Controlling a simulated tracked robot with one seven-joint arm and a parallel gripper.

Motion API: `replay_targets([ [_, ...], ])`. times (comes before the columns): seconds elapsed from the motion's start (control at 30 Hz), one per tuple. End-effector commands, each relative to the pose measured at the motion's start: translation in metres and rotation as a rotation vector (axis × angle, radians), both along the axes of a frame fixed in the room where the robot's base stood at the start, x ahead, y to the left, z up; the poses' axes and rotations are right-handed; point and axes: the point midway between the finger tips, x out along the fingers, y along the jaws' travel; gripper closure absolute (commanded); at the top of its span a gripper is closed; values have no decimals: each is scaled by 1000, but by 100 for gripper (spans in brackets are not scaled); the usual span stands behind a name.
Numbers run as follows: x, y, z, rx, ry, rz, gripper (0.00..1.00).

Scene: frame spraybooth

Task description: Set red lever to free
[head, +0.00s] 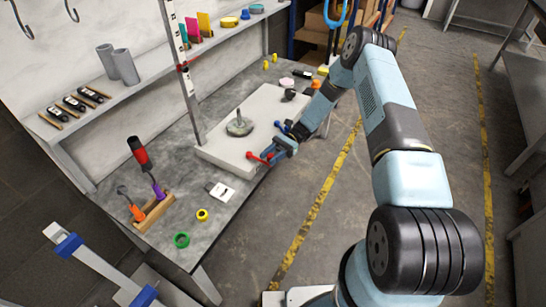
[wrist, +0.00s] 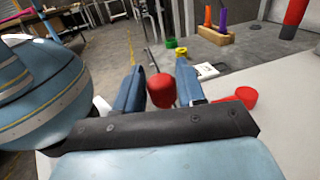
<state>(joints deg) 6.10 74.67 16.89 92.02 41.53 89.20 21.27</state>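The red lever (head: 252,156) sits at the near corner of a white panel (head: 228,160) on the workbench. In the head view my gripper (head: 271,156) is at the lever's right end, partly hiding it. In the wrist view the lever's red knob (wrist: 161,91) stands between my two fingers (wrist: 161,84) and fills the gap between them, with no clear space on either side. My gripper looks shut on the knob. Another red part of the lever (wrist: 245,97) shows right of the fingers. The lever's markings are not readable.
A grey round fitting (head: 239,125) stands on the panel. A white card (head: 220,191), a yellow ring (head: 202,215), a green ring (head: 181,240) and a wooden tool rack (head: 153,213) lie nearer.

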Motion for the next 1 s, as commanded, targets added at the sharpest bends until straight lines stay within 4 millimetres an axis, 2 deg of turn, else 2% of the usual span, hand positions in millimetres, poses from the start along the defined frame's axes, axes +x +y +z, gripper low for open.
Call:
replay_targets([
  [0.03, 0, 0, 0, 0, 0, 0, 56],
  [0.13, 0, 0, 0, 0, 0, 0, 46],
  [0.47, 0, 0, 4, 0, 0, 0, 46],
  [0.57, -1, 0, 12, 0, 1, 0, 46],
  [0.7, -2, 0, 33, 0, 0, 0, 46],
  [1.0, -37, -12, 74, -1, 1, 0, 46],
])
